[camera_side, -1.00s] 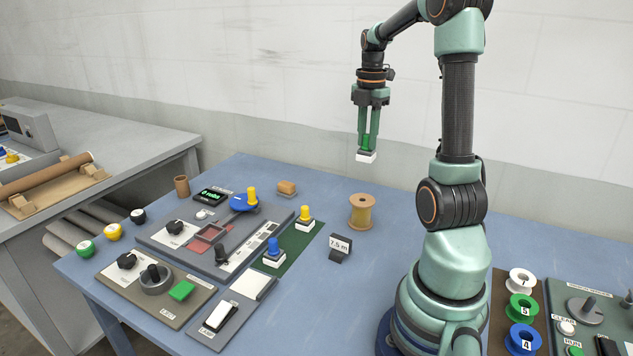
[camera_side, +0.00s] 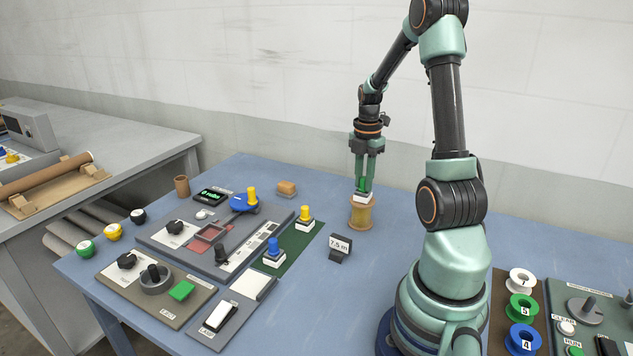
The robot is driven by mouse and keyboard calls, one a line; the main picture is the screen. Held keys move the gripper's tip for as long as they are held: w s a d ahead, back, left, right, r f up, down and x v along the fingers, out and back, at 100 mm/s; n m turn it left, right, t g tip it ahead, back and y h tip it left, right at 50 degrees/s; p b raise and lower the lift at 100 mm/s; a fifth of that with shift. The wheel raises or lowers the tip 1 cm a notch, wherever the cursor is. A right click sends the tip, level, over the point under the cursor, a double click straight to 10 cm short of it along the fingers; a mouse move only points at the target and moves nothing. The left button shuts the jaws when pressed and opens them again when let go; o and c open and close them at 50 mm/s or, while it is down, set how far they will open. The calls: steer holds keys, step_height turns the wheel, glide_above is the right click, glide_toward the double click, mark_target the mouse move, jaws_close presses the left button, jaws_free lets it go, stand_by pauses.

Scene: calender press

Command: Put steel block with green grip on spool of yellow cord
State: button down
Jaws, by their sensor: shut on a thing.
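The steel block with green grip (camera_side: 362,198) is at the top of the spool of yellow cord (camera_side: 361,216). Its pale base looks level and appears to touch the spool's upper flange, though a tiny gap cannot be ruled out. My gripper (camera_side: 362,184) points straight down and is shut on the green grip, directly above the spool. The spool stands upright on the blue table, its top partly hidden by the block.
A sign reading 7.5 m (camera_side: 340,246) stands in front of the spool. Blocks with yellow (camera_side: 305,217) and blue (camera_side: 273,252) grips stand on a green mat (camera_side: 301,242) to the left. Table around the spool is clear.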

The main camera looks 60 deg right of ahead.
mark_target(364, 178)
steer(key=shift+f, duration=0.1)
steer(key=c, duration=0.7)
jaws_free()
step_height(364, 178, up, 12)
steer(key=w+a+r+m+t+h, duration=0.1)
steer(key=w+a+r+m, duration=0.15)
steer(key=a, duration=0.55)
steer(key=w+a+r+m+t, duration=0.15)
steer(key=w+a+m, duration=0.25)
steer(key=a, duration=0.5)
steer(key=shift+s+a+f+m+t+y, duration=0.15)
steer(key=shift+s+a+f+m+t, duration=0.3)
steer(key=shift+a+m, duration=1.4)
steer(key=shift+s+a+f+m+t+y, duration=0.2)
steer(key=shift+a+m+t, duration=0.5)
steer(key=shift+a, duration=2.25)
steer(key=shift+s+a+f+m+t+y, duration=0.15)
steer(key=shift+s+a+f+m+t, duration=0.2)
steer(key=shift+a+m, duration=1.55)
steer(key=shift+a+r+n, duration=0.1)
steer(key=shift+a+n, duration=0.4)
